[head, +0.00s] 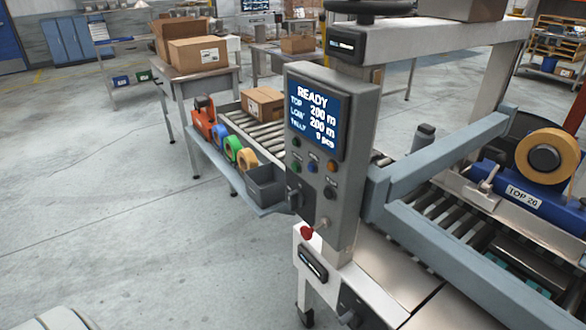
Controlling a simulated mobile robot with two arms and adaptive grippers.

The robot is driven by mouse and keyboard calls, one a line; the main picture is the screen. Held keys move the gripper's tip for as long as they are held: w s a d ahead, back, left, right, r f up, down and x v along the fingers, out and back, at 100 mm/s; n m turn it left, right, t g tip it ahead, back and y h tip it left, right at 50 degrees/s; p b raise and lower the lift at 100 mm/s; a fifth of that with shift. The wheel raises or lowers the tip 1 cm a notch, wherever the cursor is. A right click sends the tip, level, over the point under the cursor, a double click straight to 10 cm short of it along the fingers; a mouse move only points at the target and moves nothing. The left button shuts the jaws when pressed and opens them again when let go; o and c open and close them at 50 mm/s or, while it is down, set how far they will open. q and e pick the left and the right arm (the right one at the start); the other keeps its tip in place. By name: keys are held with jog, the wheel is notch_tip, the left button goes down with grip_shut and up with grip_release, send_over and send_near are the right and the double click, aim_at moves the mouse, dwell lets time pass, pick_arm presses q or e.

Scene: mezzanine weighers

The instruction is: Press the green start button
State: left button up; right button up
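A grey control panel (330,150) stands upright on the machine near the middle of the head view. Its blue screen (316,115) reads READY, with lines for top, low and tally below. Several small buttons sit under the screen. A dark green button (296,167) appears at the left of them, though it is small and its colour is hard to make out. Neither of my grippers is in view, and nothing covers the buttons.
A red knob (306,232) sticks out below the panel. A grey bin (266,186) and tape rolls (247,160) line a side shelf left of it. A carton (263,104) lies on the roller conveyor behind. A tape head (546,157) is at right. The floor at left is clear.

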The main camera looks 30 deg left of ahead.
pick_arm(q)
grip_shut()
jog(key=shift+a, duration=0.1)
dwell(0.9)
